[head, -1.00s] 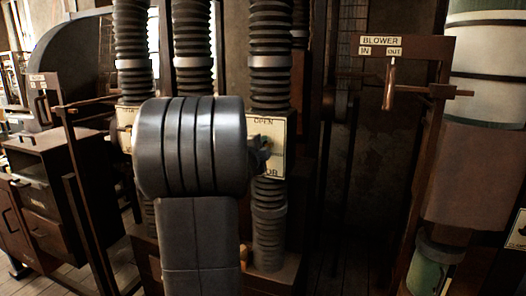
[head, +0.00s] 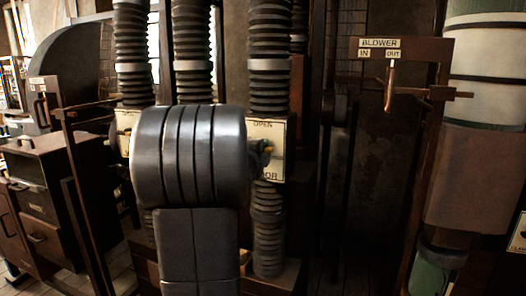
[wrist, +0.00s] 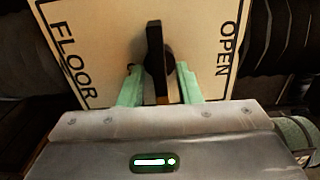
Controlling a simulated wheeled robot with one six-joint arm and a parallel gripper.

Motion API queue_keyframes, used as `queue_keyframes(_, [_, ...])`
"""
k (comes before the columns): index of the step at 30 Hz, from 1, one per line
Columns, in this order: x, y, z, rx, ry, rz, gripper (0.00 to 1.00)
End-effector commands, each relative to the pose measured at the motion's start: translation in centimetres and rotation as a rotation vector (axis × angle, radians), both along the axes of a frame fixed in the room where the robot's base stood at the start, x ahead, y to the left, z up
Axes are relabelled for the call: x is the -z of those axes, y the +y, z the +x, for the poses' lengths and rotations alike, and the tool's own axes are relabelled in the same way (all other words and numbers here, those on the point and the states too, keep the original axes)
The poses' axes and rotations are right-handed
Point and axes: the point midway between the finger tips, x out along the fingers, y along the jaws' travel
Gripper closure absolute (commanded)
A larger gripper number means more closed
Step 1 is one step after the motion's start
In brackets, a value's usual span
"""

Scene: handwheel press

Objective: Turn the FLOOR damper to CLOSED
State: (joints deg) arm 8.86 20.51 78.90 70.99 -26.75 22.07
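The FLOOR damper plate (wrist: 100,45) is cream with a black border, FLOOR at the left and OPEN at the right in the wrist view. A black lever (wrist: 155,50) stands upright in that picture, between the two words. My gripper (wrist: 158,68) has its green fingers one on each side of the lever, with narrow gaps visible. In the head view the plate (head: 279,170) is right of my arm, with OPEN at its top and FLOOR partly hidden at its bottom. My gripper (head: 262,152) is in front of it. A CLOSED mark is not visible.
Ribbed ducts (head: 269,90) rise behind the plate. A BLOWER sign (head: 380,43) with a hanging handle (head: 390,88) stands on a frame at the right. A dark cabinet (head: 40,195) stands at the left. My arm hides the middle of the head view.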

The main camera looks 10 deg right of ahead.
Motion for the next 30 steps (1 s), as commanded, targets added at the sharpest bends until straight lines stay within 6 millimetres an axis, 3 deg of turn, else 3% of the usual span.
queue_keyframes(13, [0.0,0.7,-0.9,-0.001,0.0,-0.001,0.67])
queue_keyframes(30, [0.0,6.8,-9.8,-0.003,-0.001,-0.001,0.67])
